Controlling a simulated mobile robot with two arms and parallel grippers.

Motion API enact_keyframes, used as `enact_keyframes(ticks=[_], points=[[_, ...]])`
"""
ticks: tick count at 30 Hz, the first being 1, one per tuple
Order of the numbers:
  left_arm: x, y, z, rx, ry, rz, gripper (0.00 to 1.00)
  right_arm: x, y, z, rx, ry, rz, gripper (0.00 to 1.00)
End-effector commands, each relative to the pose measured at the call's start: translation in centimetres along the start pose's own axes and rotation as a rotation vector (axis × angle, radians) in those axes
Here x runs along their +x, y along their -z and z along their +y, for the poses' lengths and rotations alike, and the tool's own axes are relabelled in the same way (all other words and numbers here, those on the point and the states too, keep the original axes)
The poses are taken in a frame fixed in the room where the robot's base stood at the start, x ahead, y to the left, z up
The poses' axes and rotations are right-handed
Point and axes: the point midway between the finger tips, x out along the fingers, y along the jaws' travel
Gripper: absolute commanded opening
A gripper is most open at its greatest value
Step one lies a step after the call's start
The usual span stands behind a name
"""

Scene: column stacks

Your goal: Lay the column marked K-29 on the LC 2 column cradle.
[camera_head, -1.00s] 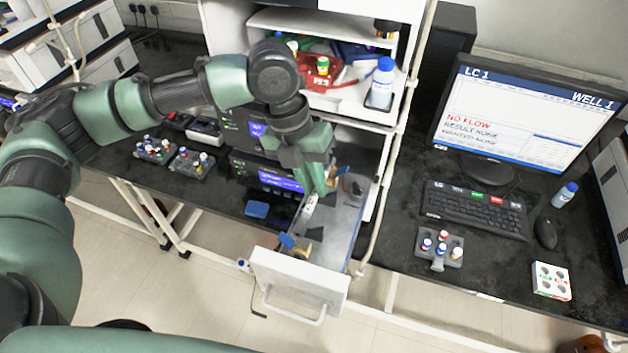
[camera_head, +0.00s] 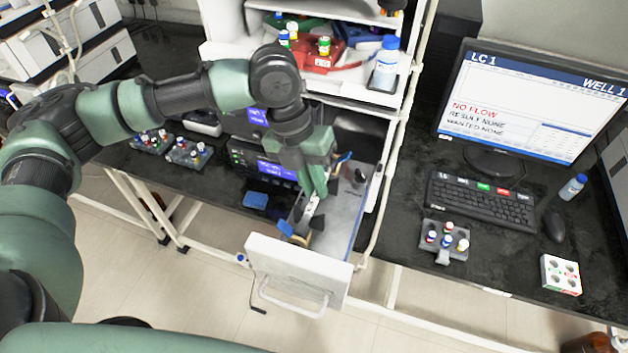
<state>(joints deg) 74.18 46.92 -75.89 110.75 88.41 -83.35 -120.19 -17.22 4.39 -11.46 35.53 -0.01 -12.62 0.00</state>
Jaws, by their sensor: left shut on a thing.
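My left gripper (camera_head: 315,196) reaches down into an open drawer (camera_head: 345,218) below the shelf unit. It is shut on a small pale thing (camera_head: 312,208), likely a column; its marking cannot be read here, so I cannot tell whether it is K-29. A blue piece (camera_head: 285,228) and a tan piece (camera_head: 301,240) lie near the drawer's front, close to the gripper. I cannot tell which thing is the LC 2 column cradle. My right gripper is not in view.
The drawer's white front (camera_head: 298,268) stands out over the floor. Vial racks (camera_head: 188,153) sit on the left bench. A monitor (camera_head: 530,105) reading LC 1, a keyboard (camera_head: 482,200) and a vial rack (camera_head: 444,240) occupy the right bench. A white post (camera_head: 385,205) stands beside the drawer.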

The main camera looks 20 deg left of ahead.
Motion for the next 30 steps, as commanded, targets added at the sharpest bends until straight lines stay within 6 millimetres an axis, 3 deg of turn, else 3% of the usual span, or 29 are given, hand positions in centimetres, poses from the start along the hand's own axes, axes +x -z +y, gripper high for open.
enact_keyframes(ticks=[29, 30], points=[[1.0, -0.1, 0.2, 0.000, 0.002, -0.003, 0.00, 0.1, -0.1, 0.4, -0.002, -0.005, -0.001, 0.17], [1.0, -0.1, 0.2, 0.000, 0.002, -0.003, 0.22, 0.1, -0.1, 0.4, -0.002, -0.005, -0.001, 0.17]])
